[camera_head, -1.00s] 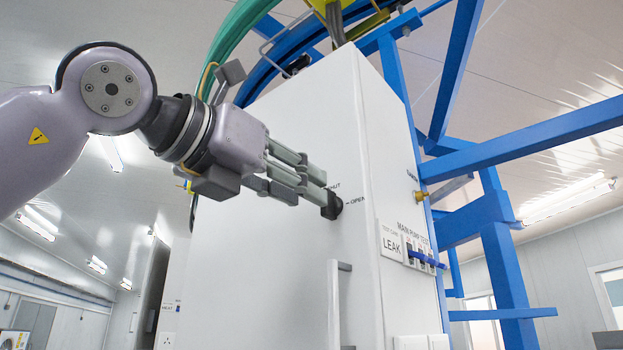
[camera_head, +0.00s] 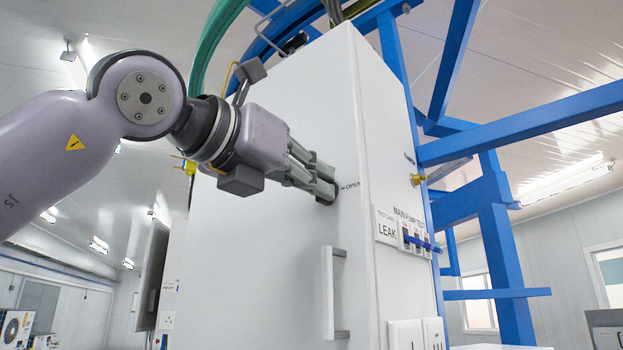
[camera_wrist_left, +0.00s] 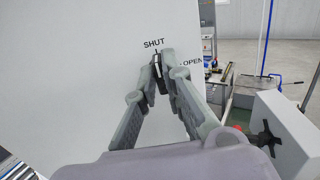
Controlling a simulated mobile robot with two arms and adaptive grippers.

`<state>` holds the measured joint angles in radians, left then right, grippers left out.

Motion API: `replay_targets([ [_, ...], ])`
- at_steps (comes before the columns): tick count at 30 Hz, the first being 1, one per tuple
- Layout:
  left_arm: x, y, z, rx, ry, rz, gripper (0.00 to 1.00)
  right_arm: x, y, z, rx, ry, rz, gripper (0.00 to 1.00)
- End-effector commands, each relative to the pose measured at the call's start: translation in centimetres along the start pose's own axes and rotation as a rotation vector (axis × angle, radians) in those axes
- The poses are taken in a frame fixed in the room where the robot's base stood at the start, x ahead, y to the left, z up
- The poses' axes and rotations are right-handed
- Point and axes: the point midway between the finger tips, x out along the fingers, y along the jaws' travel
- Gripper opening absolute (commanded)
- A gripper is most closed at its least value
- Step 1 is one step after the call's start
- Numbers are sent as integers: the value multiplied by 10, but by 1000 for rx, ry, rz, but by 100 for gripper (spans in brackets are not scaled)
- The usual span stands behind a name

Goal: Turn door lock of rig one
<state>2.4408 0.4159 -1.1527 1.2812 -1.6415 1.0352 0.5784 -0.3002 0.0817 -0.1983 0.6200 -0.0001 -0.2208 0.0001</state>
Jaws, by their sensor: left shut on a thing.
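My right gripper is in neither view.
A vertical door handle (camera_head: 328,290) is below the lock. A panel marked "LEAK" (camera_head: 387,229) and a brass fitting (camera_head: 417,180) are on the cabinet's side. Blue frame beams (camera_head: 520,130) stand to the right. Green hoses (camera_head: 205,60) run behind the cabinet.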

Motion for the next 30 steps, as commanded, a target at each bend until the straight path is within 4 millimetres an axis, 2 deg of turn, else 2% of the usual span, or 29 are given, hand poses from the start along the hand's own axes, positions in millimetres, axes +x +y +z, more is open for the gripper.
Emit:
replay_targets([
  [6,0,0,0,0,1,1,0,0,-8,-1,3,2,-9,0],
  [17,0,0,0,27,1,1,0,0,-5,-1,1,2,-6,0],
  [23,0,0,-1,119,3,0,0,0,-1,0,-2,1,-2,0],
  [30,1,-2,-1,317,3,-1,0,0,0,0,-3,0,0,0],
])
